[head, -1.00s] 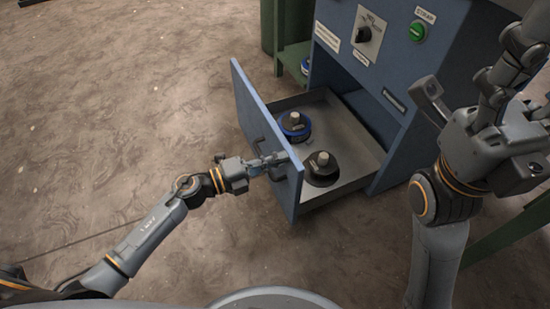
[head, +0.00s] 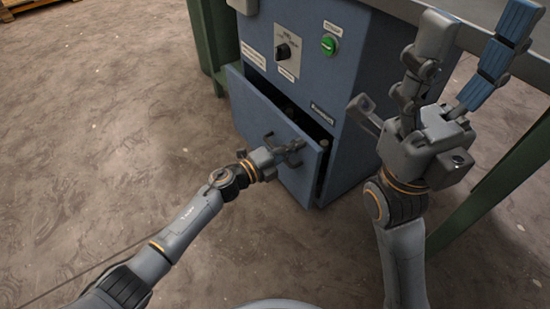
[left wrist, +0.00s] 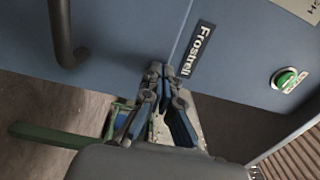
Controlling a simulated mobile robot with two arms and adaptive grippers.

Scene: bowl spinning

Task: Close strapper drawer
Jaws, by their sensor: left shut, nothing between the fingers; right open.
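The blue drawer front (head: 262,118) of the blue cabinet (head: 350,60) stands a little out from the cabinet, with a narrow dark gap along its top and right side. The contents show only as dark shapes in the gap. My right gripper (head: 475,28) is open and raised at the right.
The cabinet carries a black knob (head: 283,51), a green button (head: 329,45) and several labels. Green legs (head: 492,190) of a workbench stand at right and back left. A grey worktop edge (head: 450,25) lies behind my right gripper.

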